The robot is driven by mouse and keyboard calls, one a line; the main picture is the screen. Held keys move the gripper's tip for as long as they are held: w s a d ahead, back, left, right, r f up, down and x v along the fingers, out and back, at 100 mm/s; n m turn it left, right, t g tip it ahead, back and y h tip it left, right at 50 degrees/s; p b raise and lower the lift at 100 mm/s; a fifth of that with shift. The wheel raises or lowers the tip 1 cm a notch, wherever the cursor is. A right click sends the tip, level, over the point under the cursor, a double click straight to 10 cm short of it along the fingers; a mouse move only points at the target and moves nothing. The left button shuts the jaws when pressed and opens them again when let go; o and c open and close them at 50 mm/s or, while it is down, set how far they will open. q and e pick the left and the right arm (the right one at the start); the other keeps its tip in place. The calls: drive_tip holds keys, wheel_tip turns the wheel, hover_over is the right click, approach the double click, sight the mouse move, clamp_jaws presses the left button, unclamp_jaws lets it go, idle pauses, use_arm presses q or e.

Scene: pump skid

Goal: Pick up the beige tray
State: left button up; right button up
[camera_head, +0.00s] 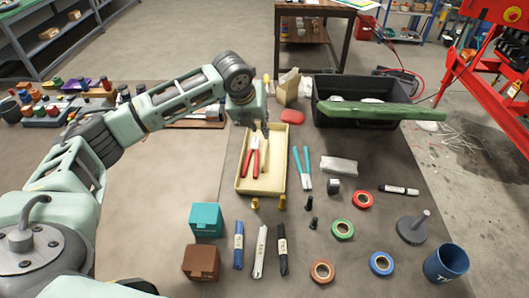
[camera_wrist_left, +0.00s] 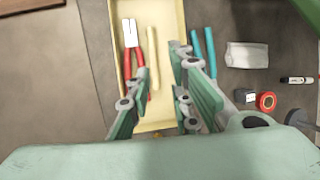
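The beige tray (camera_head: 273,180) lies on the workbench near the middle of the head view. It holds pliers with red handles (camera_head: 253,160) and a cream-coloured stick-like item (camera_head: 263,157). My left gripper (camera_head: 262,128) is over the far end of the tray, its fingers partly hidden by the wrist. In the left wrist view, my gripper (camera_wrist_left: 158,68) is open, and the tray (camera_wrist_left: 173,22) shows below and between the two fingers. The fingers hide parts of its sides, and I cannot tell whether they touch it. My right gripper is not in view.
A teal-handled tool (camera_head: 302,168) lies close to the tray's right side. Brass fittings, tape rolls, markers, small boxes and a blue mug (camera_head: 446,264) crowd the front.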

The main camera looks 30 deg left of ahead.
use_arm(q)
drive_tip(key=b, duration=0.6)
approach(264, 148)
drive_tip(key=f, duration=0.1)
drive_tip(key=p+x, duration=0.1)
drive_tip(key=x, duration=0.7)
drive_tip(key=shift+w, duration=0.2)
drive_tip(key=shift+f, duration=0.1)
clamp_jaws()
